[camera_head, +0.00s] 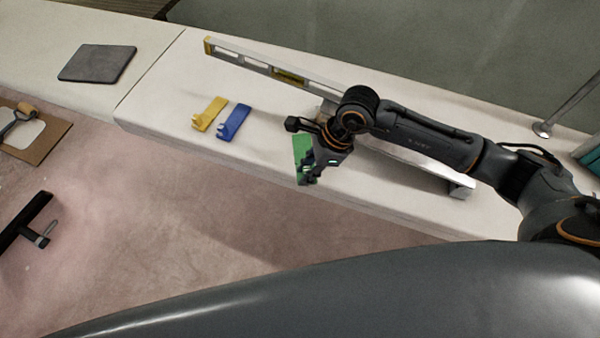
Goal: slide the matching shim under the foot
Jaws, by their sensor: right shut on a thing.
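My right gripper (311,168) is shut on a green shim (302,147) near the front edge of the white bench. The gripper covers part of this shim, and I cannot tell if the shim touches the bench. A yellow shim (209,114) and a blue shim (234,123) lie side by side on the bench to the left. A long metal rail (420,168) lies behind my right gripper, with a foot-like block (462,190) under its right end. My arm hides much of the rail and its left end. My left gripper is out of view.
A dark flat pad (97,63) lies at the far left of the bench. A scraper-like tool (18,115) on a brown board and a black tool (27,220) are at the left. The bench's left part is mostly clear.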

